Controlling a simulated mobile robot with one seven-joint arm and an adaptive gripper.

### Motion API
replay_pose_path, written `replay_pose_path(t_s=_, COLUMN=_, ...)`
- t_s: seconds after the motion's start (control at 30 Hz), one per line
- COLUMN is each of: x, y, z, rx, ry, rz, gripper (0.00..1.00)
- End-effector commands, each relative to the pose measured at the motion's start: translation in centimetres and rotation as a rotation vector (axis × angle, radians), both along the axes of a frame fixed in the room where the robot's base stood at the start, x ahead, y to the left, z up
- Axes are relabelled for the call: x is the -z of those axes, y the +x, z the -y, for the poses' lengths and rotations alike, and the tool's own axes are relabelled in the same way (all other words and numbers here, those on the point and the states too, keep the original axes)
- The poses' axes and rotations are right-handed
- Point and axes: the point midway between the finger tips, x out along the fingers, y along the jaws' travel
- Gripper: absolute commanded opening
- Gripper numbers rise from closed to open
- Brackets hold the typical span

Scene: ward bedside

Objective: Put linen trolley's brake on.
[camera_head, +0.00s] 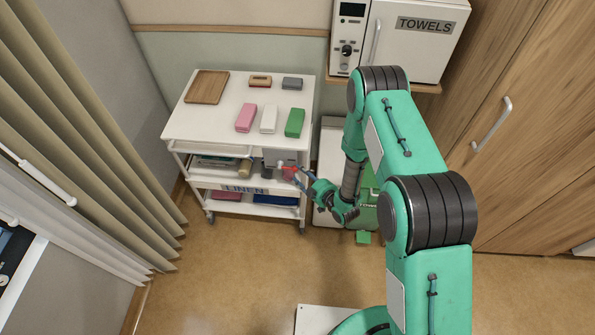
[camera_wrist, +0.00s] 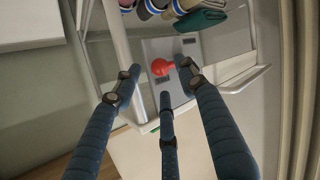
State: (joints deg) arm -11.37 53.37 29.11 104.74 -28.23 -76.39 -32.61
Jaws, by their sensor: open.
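The linen trolley (camera_head: 213,125) stands against the back wall in the head view, with a white top, lower shelves and a LINEN label (camera_head: 243,189). A grey plate (camera_head: 278,156) is at the right of its front. In the wrist view this plate (camera_wrist: 161,50) carries a red knob (camera_wrist: 162,67), which looks like the brake control. My gripper (camera_head: 298,176) is at the trolley's right front. In the wrist view my gripper (camera_wrist: 160,82) is open, its fingers spread around the knob's line of sight. I cannot tell whether any finger touches the knob.
A wooden board (camera_head: 207,87) and several coloured packs, including a pink one (camera_head: 246,118), lie on the trolley top. A green bin (camera_head: 366,207) stands right of the trolley. A TOWELS cabinet (camera_head: 412,45) hangs above right. Curtains (camera_head: 85,130) are at the left. The floor in front is clear.

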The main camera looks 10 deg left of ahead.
Motion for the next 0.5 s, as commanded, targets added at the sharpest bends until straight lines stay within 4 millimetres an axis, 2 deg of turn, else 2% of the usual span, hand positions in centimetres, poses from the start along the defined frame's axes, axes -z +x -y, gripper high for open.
replay_pose_path(t_s=0.2, x=0.9, y=1.8, z=-1.6, rx=-0.001, ry=0.0, rz=-0.001, gripper=0.41)
replay_pose_path(t_s=0.5, x=1.3, y=2.7, z=-2.4, rx=0.0, ry=0.001, rz=0.001, gripper=0.41)
